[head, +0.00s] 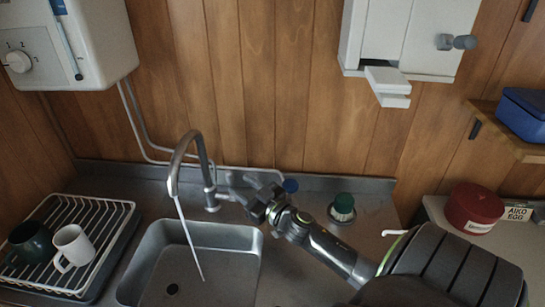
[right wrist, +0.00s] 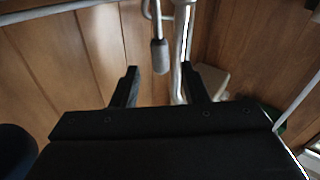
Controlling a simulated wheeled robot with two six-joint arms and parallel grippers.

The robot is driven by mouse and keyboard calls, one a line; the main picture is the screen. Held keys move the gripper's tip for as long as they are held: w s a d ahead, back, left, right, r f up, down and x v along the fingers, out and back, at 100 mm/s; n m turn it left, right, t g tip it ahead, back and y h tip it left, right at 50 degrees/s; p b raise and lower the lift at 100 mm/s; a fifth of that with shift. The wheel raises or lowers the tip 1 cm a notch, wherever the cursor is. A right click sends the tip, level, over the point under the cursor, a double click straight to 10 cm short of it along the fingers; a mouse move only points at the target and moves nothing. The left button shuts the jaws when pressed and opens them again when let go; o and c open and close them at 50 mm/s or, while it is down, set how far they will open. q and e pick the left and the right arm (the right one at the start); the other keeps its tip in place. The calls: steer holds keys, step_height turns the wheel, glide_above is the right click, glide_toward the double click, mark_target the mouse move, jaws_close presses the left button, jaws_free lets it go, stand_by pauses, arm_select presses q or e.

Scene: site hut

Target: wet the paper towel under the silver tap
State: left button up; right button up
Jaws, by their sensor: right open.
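The silver tap (head: 186,152) stands at the back of the sink, its spout curving over the basin. A thin pale stream of water (head: 188,236) runs from the spout into the sink. White paper towel (head: 388,82) hangs from the slot of the wall dispenser (head: 425,30) at upper right. My right gripper (head: 256,185) is just right of the tap's base. In the right wrist view its open jaws (right wrist: 159,70) point at a grey-tipped lever (right wrist: 159,52), with the tap's column beside it; contact cannot be told. My left gripper is out of view.
The sink basin (head: 225,262) is otherwise empty. A dish rack (head: 118,213) with a white mug (head: 72,247) and a dark mug (head: 30,243) is at left. A green-topped brush (head: 343,206) stands behind my right arm. A red tin (head: 473,207) is at right.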

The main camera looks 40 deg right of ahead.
steer(key=s+b, duration=1)
steer(key=s, duration=0.1)
steer(key=shift+d+f, duration=0.45)
steer(key=shift+r, duration=0.15)
